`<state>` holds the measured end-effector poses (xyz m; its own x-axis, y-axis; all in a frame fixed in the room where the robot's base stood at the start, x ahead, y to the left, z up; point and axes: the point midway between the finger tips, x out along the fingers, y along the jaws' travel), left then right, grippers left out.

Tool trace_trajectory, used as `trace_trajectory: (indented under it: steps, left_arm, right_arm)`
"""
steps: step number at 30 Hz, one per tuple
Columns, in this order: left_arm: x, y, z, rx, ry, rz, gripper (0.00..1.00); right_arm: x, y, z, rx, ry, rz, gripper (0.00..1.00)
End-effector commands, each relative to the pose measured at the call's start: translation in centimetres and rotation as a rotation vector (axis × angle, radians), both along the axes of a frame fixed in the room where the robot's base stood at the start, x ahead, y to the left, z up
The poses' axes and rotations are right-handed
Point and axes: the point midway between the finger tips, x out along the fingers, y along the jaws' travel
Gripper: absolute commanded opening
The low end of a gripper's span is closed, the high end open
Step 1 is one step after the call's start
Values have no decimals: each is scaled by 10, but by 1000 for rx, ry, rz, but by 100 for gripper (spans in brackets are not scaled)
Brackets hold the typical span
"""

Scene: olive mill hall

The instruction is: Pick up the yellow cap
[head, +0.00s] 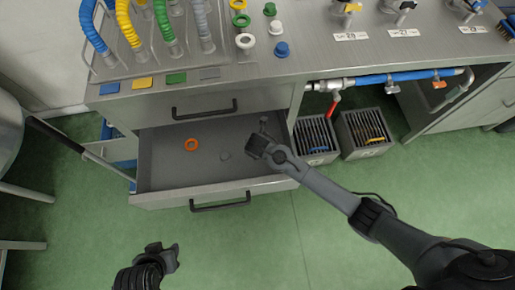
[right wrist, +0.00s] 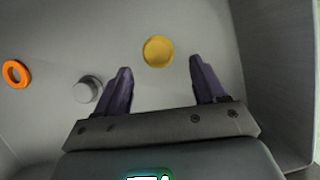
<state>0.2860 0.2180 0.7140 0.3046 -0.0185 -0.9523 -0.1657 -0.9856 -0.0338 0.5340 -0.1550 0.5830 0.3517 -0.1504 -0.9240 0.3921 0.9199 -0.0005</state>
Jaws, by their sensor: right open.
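The yellow cap (right wrist: 158,51) is a round yellow disc on the grey drawer floor in the right wrist view. It lies just beyond and between the fingertips of my right gripper (right wrist: 160,66), which is open and empty. In the head view my right gripper (head: 262,139) is over the right part of the open drawer (head: 160,185), and the cap is not visible there, seemingly hidden by the gripper. My left gripper (head: 163,256) is low at the left, over the green floor, away from the drawer; its jaw opening is unclear.
An orange ring (head: 191,144) and a grey cap (head: 224,155) lie in the drawer left of my right gripper. The drawer's walls surround them. Two grey crates (head: 345,150) stand right of the drawer. Hoses (head: 128,25) and coloured caps (head: 281,49) are on the bench above.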

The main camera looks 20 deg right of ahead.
Motion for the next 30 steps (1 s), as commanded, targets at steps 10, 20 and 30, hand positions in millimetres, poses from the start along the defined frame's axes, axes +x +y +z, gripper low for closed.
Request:
trace_trajectory:
  steps: [10, 20, 30]
  left_arm:
    - [1, 1, -30, 6, -2, -4, 37]
    - [1, 0, -34, 1, -1, 0, 37]
    - [1, -2, -34, -7, -2, 5, 37]
  right_arm:
    - [17, -3, -37, 1, 0, -3, 70]
    - [22, -6, -46, 1, -1, -1, 70]
    - [22, -6, -46, 0, 0, -1, 34]
